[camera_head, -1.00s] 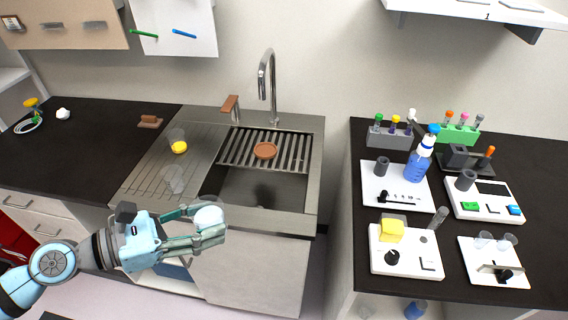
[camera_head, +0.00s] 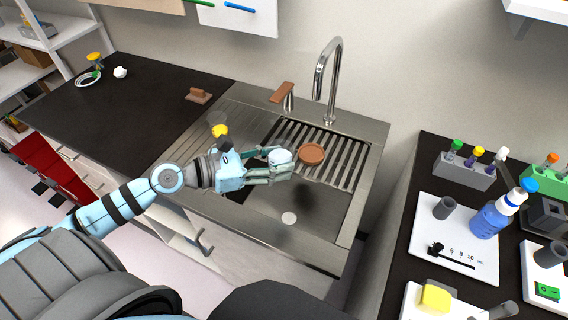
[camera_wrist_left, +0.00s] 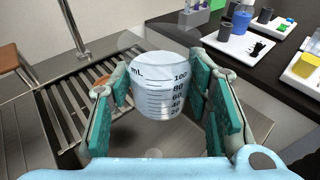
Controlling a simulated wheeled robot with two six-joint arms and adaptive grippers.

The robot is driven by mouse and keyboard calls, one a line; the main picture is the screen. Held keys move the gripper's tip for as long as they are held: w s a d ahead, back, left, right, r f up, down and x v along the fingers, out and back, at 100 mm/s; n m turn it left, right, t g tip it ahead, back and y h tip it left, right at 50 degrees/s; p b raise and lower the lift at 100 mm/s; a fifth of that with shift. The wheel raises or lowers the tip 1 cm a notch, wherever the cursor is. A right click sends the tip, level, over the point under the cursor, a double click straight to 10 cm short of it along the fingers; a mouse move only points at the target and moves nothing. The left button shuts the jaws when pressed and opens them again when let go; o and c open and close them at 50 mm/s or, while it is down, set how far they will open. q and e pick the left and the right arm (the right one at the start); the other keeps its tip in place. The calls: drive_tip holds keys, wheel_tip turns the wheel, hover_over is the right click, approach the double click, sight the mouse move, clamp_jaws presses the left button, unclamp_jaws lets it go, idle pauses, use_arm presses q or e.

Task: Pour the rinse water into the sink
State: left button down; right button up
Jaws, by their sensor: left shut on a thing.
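My left gripper (camera_head: 270,166) is shut on a clear beaker (camera_head: 281,157) and holds it over the sink basin. In the left wrist view the beaker (camera_wrist_left: 158,88) sits between the two teal finger pads, with black volume marks from 20 to 100 mL facing the camera. It looks roughly upright there. I cannot make out the water level inside. The sink (camera_head: 325,226) is steel, with a dark basin, a round drain at its bottom and a slatted rack (camera_head: 345,160) across its back. My right gripper is not in view.
A tall faucet (camera_head: 330,80) stands behind the basin. A brown round dish (camera_head: 311,154) rests on the rack. The right counter holds a blue bottle (camera_head: 490,218) and white trays; the left counter is mostly clear.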

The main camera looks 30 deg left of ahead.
use_arm(q)
drive_tip(key=w+a+f+m+t+y+b, duration=0.2)
drive_tip(key=w+f+m+t+y+b, duration=0.1)
drive_tip(key=f, duration=0.6)
drive_tip(key=shift+w+a+f+m+y+b, duration=0.2)
drive_tip(key=shift+w+a+m+y+b, duration=0.15)
drive_tip(key=shift+m+y+b, duration=0.3)
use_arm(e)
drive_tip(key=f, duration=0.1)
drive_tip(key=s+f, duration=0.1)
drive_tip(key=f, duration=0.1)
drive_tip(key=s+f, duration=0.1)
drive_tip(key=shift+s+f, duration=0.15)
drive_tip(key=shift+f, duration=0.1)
use_arm(q)
drive_tip(key=shift+w, duration=0.1)
drive_tip(key=shift+w+a+f+m+t+y+b, duration=0.15)
drive_tip(key=shift+f+m+t+y+b, duration=0.15)
drive_tip(key=shift+m+b, duration=0.4)
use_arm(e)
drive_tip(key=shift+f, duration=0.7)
